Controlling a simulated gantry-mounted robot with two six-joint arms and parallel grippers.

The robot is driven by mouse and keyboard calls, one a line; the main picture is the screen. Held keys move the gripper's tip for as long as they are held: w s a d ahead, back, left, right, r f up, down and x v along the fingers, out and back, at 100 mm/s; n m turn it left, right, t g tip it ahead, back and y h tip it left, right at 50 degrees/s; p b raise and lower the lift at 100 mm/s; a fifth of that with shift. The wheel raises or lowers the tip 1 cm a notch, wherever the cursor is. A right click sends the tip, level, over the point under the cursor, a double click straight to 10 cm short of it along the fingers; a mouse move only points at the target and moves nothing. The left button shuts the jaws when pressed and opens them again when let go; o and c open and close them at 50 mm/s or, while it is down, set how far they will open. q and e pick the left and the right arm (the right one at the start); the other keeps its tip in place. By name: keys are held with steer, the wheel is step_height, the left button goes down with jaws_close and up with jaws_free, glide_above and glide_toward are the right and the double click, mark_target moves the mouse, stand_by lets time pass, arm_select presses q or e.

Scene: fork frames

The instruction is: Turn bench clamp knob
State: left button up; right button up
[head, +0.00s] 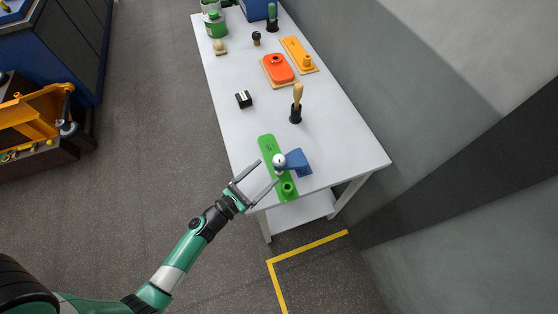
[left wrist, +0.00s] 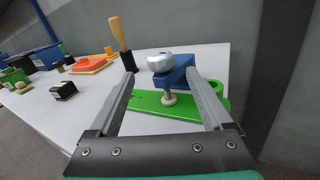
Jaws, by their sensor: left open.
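The bench clamp is a blue bracket (head: 300,163) at the near end of the white table, with a round silver-white knob (head: 279,160) on top. A green plate (head: 267,146) lies under it. In the left wrist view the knob (left wrist: 160,63) sits on the blue clamp body (left wrist: 181,72), with a screw and round foot below over the green plate (left wrist: 145,101). My left gripper (head: 268,174) is open and empty at the table's near left edge, just short of the knob. In the wrist view the knob appears between the fingertips (left wrist: 161,75), apparently still beyond them. My right gripper is not in view.
A wooden-handled tool in a black holder (head: 296,105) stands behind the clamp. A small black block (head: 243,99), an orange piece (head: 278,69) and a yellow-orange plate (head: 299,55) lie farther back. A grey wall runs along the right. The table left of the clamp is clear.

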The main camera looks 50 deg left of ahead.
mark_target(274, 165)
arm_select(q)
steer(key=w, duration=0.7)
steer(key=shift+a+b, duration=0.15)
steer(key=shift+b, duration=0.15)
jaws_close()
steer(key=shift+a+r+h+p, duration=0.1)
steer(key=shift+r+h+p, duration=0.1)
steer(key=shift+h+p, duration=0.25)
steer(key=shift+m+h+p, duration=0.35)
steer(key=shift+m+p, duration=0.05)
steer(key=shift+f+m+h, duration=0.15)
steer(key=shift+m+h, duration=0.15)
steer(key=shift+h, duration=0.1)
